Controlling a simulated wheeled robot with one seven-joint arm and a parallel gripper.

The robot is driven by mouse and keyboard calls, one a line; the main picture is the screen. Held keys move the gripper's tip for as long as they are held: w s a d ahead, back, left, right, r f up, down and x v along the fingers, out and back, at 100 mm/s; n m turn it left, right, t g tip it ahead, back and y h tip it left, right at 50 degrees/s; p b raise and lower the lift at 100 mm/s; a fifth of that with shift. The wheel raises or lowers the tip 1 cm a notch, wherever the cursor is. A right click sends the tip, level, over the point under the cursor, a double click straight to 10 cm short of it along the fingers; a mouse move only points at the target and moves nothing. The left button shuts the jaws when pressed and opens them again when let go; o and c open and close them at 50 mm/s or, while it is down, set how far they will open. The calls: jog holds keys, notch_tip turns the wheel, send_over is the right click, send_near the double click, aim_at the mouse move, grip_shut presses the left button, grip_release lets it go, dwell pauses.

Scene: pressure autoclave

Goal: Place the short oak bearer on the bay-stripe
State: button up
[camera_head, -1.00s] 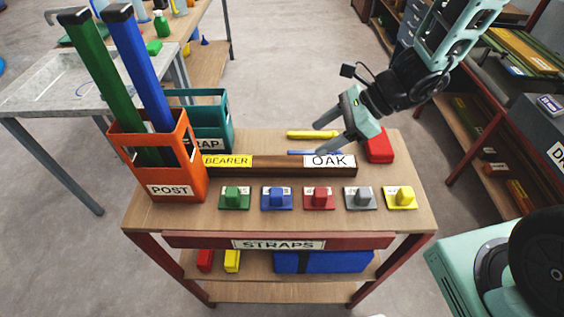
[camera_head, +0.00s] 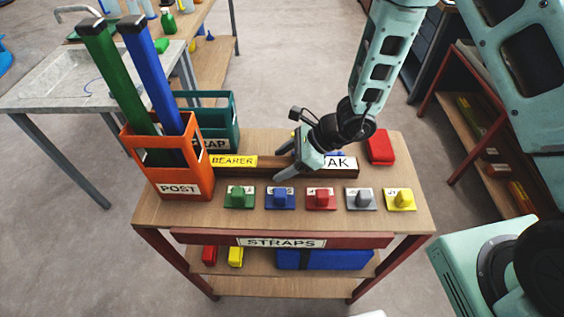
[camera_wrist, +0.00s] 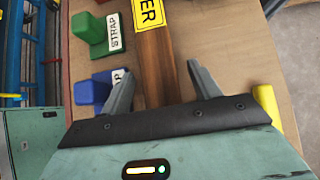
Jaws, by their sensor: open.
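The short oak bearer (camera_head: 236,169) is a dark brown bar lying on the wooden table top (camera_head: 215,215). It carries a yellow BEARER label and a white label partly hidden by my gripper. My gripper (camera_head: 287,166) is open over the middle of the bearer. In the wrist view the open fingers of my gripper (camera_wrist: 160,85) stand on either side of the bearer (camera_wrist: 156,55), with nothing held. I cannot tell whether the fingers touch it. I do not make out a bay-stripe in these frames.
An orange POST box (camera_head: 178,187) with green and blue posts stands left of the bearer, a teal box (camera_head: 222,112) behind it. Several coloured strap blocks (camera_head: 320,199) line the front. A red block (camera_head: 380,147) sits at the right.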

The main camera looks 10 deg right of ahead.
jog(key=shift+a+f, duration=0.25)
jog(key=shift+f, duration=0.05)
jog(key=shift+w, duration=0.1)
grip_shut()
jog(key=shift+r, duration=0.15)
